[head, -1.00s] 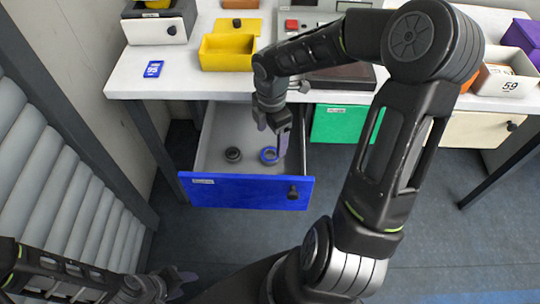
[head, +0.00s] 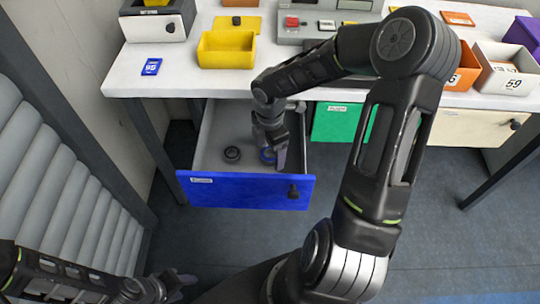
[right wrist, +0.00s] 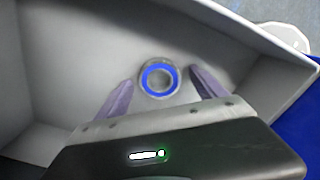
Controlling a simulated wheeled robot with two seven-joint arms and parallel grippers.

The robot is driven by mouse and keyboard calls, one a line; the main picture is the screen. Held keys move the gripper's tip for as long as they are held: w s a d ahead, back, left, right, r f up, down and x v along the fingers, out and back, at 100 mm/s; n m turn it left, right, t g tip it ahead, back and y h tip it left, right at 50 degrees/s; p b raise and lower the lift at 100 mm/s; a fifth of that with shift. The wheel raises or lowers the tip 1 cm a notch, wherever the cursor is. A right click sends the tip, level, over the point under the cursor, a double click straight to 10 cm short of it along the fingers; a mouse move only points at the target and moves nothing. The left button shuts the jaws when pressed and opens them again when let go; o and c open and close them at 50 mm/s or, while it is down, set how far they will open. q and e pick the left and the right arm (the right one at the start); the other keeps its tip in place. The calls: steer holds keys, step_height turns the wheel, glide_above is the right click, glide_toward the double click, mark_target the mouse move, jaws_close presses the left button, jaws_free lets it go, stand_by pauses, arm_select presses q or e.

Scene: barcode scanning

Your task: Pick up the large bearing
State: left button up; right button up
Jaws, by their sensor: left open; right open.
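The large bearing, a grey ring with a blue band, lies on the drawer floor and shows in the right wrist view (right wrist: 146,88) between my right gripper's fingers. In the head view the bearing (head: 264,158) is mostly hidden by that gripper. My right gripper (head: 276,160) is open and reaches down into the drawer, its fingertips on either side of the bearing; I cannot tell if they touch it. A second, dark bearing (head: 232,154) lies to the left in the same drawer. My left gripper (head: 180,284) is open and empty at the bottom left, away from the drawer.
The open drawer has a blue front (head: 240,192) with a dark knob, and its light walls stand close around my right gripper. A white table (head: 180,80) above holds a yellow bin (head: 226,50) and a blue tag (head: 151,66). A green drawer (head: 330,124) is shut on the right.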

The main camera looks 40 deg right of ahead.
mark_target(270, 153)
stand_by(0.6)
steer(key=c, duration=1.7)
step_height(270, 153, up, 10)
steer(key=shift+p, duration=1.15)
